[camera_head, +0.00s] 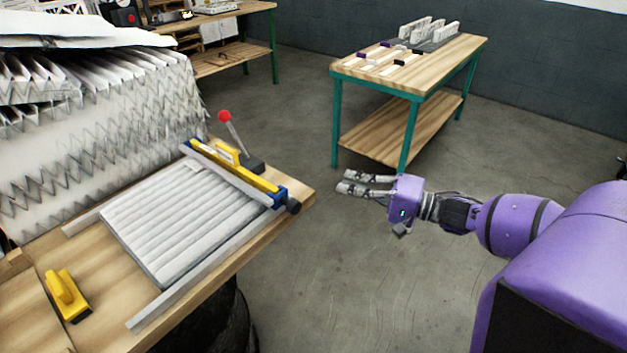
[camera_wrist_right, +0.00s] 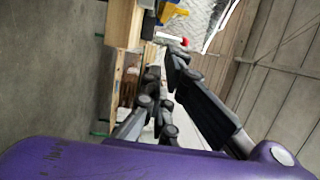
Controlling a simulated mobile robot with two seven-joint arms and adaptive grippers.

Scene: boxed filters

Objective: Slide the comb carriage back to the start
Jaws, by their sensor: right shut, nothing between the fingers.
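The comb carriage (camera_head: 238,176) is a yellow bar with blue ends and a raised yellow handle (camera_head: 228,153). It lies across the two grey rails (camera_head: 205,268) at their far right end, beyond the white pleated filter (camera_head: 180,225). In the right wrist view a yellow part, probably of the carriage (camera_wrist_right: 172,12), shows at the top. My right gripper (camera_head: 347,183) is shut and empty, over the floor to the right of the bench and clear of the carriage. My left gripper is not in view.
A red-knobbed lever (camera_head: 225,116) stands beside the carriage's far side. A yellow-handled tool (camera_head: 66,294) rests at the bench's front left. Stacked pleated sheets (camera_head: 100,130) fill the left. A green-legged table (camera_head: 440,72) stands behind; the floor between is open.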

